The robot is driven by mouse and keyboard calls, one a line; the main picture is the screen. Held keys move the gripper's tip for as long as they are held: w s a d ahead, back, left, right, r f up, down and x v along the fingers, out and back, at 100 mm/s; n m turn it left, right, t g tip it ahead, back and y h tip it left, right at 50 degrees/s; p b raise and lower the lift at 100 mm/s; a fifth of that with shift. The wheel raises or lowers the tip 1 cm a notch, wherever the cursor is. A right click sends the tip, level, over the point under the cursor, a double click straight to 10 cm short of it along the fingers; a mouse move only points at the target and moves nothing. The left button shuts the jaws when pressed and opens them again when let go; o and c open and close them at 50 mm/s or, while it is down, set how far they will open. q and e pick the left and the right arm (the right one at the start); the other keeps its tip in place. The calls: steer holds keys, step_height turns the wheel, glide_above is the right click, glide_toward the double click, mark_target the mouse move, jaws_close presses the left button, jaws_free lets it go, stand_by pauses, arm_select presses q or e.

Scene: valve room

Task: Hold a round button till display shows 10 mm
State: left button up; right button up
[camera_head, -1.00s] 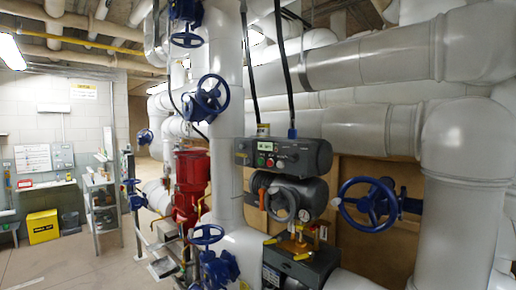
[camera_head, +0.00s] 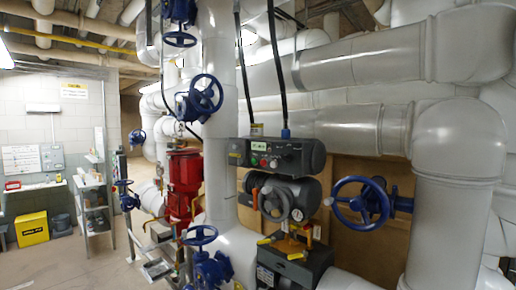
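The grey actuator control box (camera_head: 276,155) is right of centre, mounted among the pipes. On its front face are a small lit greenish display (camera_head: 259,147), too small to read, and a row of small round buttons (camera_head: 264,162), one of them red and one green. A grey handwheel (camera_head: 274,201) sits on the dark cylinder below the box. Neither of my grippers shows in the head view.
A blue handwheel (camera_head: 363,203) stands right of the box, and more blue valves (camera_head: 200,98) are on the left. A red pump-like unit (camera_head: 185,186) stands left of the white vertical pipe (camera_head: 217,110). Open floor (camera_head: 75,262) lies at the left, near a shelf (camera_head: 94,205) and yellow box (camera_head: 32,229).

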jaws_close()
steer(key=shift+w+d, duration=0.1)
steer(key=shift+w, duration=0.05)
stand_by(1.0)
